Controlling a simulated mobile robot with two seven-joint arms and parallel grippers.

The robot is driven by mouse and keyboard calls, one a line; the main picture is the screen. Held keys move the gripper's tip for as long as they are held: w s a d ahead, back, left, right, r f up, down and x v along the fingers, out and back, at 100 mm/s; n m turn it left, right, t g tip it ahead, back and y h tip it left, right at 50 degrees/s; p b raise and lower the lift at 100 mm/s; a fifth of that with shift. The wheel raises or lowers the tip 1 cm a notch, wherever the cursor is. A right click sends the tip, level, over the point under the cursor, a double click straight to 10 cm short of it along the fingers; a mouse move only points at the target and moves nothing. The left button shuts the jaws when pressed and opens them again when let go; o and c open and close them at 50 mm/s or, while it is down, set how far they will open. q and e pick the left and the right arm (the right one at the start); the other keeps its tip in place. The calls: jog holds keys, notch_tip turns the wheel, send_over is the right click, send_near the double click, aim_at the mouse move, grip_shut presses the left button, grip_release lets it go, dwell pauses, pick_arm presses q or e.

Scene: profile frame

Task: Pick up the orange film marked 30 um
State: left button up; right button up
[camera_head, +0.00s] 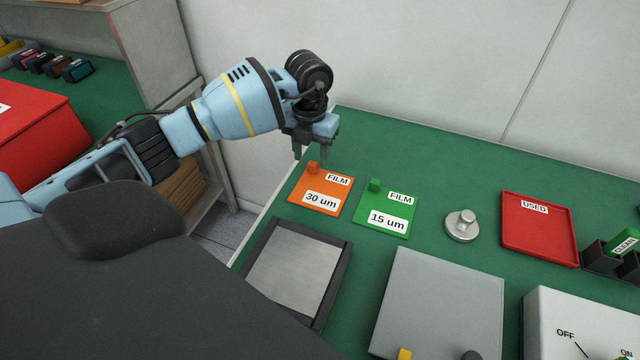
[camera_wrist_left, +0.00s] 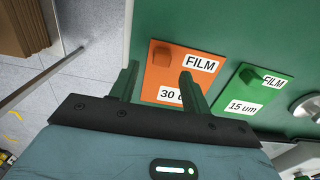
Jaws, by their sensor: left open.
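The orange film (camera_head: 325,190) marked 30 um lies flat on the green table, near its left edge. It has a small raised orange block at its upper left corner, which shows in the left wrist view (camera_wrist_left: 166,64). My left gripper (camera_head: 310,154) is open and empty above and just behind the film. In the left wrist view the two fingers (camera_wrist_left: 156,84) stand apart, with the right finger over part of the orange film and hiding some of it. I cannot tell the exact height above the film. My right gripper is not in view.
A green film (camera_head: 383,215) marked 15 um lies close to the right. A silver knob (camera_head: 461,226), a red USED tray (camera_head: 540,245), a dark-framed plate (camera_head: 297,268) and a grey plate (camera_head: 442,305) are on the table. A wall stands behind.

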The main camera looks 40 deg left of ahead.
aim_at(312, 165)
pick_arm(q)
notch_tip(312, 165, down, 4)
jog(key=shift+w+r, duration=0.1)
jog(key=shift+r, duration=0.1)
grip_shut()
jog(key=shift+r, duration=0.15)
notch_tip(312, 165, up, 10)
dwell(0.7)
